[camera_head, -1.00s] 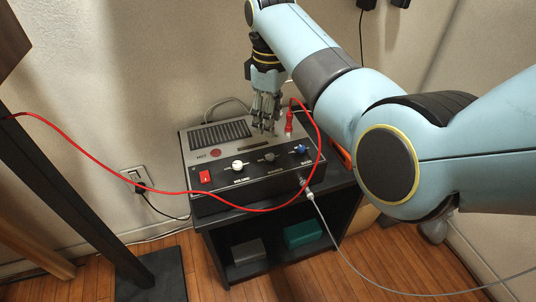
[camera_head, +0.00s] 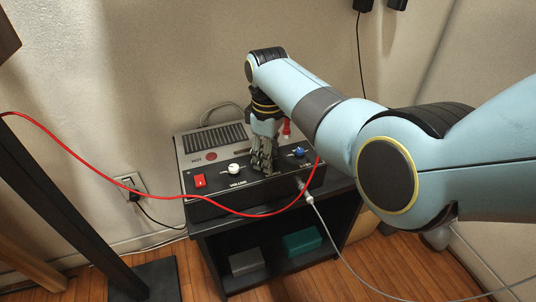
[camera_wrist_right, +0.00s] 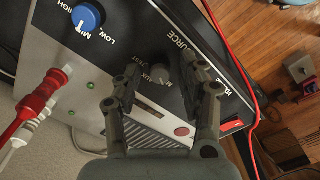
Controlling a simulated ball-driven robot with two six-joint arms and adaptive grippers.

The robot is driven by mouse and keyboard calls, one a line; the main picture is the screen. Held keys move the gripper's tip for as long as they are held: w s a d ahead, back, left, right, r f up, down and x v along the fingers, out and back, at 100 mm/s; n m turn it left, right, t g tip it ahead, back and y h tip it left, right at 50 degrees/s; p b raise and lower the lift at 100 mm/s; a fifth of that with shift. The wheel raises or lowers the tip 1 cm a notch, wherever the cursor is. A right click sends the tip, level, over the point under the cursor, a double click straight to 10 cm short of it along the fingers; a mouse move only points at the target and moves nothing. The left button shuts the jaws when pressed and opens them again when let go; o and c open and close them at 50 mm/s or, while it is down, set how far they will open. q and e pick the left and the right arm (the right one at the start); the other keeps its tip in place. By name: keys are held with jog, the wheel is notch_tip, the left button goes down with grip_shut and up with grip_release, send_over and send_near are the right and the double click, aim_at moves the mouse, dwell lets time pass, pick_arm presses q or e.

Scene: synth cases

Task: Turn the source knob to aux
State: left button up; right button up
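In the right wrist view my right gripper (camera_wrist_right: 160,65) is open, with one finger on each side of the knob and gaps visible between. My left gripper is in neither current view.
A white knob (camera_head: 233,169) and a blue knob (camera_head: 298,152) flank the gripper. A red switch (camera_head: 199,181) is at the panel's left. A red cable (camera_head: 100,166) hangs across the amplifier's front; a grey cable (camera_head: 329,231) runs from its front. Red and white plugs (camera_wrist_right: 35,108) stand on top.

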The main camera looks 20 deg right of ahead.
grip_shut()
jog(key=shift+r+m+p, duration=0.1)
jog(key=shift+m+p, duration=0.65)
jog(key=shift+m, duration=0.25)
jog(key=m+p, duration=0.1)
jog(key=m, duration=0.1)
jog(key=shift+m, duration=0.3)
jog(key=m+p, duration=0.1)
jog(key=m, duration=0.2)
jog(key=shift+m, duration=0.3)
jog(key=shift+m+p, duration=0.55)
jog(key=shift+m, duration=1.25)
